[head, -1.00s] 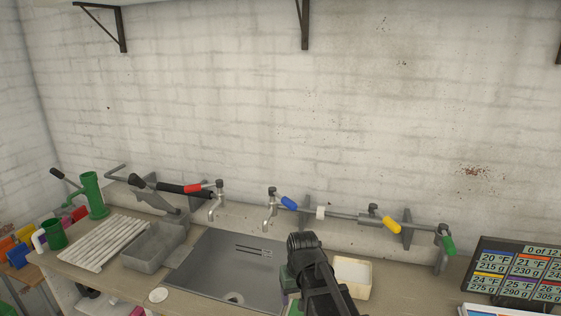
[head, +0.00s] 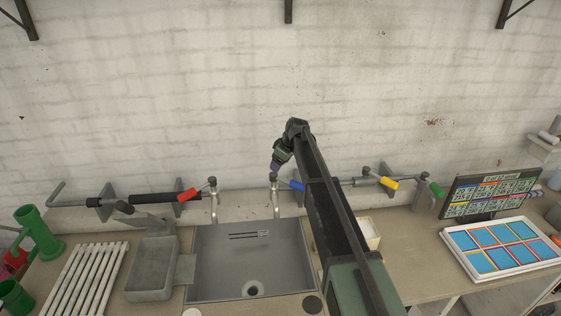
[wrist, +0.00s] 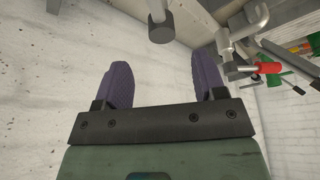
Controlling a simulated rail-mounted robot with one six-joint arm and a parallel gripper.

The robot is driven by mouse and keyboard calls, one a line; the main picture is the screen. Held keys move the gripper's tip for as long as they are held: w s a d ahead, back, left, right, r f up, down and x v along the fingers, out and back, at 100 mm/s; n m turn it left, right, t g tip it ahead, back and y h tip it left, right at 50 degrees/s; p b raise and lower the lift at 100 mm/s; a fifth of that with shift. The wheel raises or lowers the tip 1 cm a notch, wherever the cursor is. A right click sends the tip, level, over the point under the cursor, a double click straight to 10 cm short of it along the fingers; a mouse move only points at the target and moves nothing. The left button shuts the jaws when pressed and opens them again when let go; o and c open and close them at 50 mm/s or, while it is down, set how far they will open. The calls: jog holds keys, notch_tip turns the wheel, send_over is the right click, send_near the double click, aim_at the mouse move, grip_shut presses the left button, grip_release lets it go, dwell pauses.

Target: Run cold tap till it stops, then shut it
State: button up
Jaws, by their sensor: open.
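The tap with the blue lever (head: 291,185) stands at the back edge of the sink (head: 210,280), its grey spout (head: 276,205) pointing down. No water stream is distinguishable. My gripper (head: 275,168) is close above this tap's top, near the left end of the blue lever; contact cannot be told. In the wrist view my gripper (wrist: 163,82) shows two purple fingers wide apart with nothing between them. A grey tap part (wrist: 160,28) lies just beyond the gap, and the blue lever is out of that view. The red-lever tap (head: 189,194) is left; its lever (wrist: 268,67) shows at the wrist view's right.
A label screen (head: 490,190) and a tray of blue panels (head: 500,248) stand at the right. A grey basin (head: 152,268) and a white slatted rack (head: 95,285) are left of the sink.

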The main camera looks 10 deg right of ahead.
aim_at(273, 174)
jog(key=shift+f, duration=0.3)
jog(key=b+x, duration=0.7)
jog(key=shift+a+f, duration=0.2)
jog(key=shift+a, duration=0.05)
jog(key=shift+r, duration=0.2)
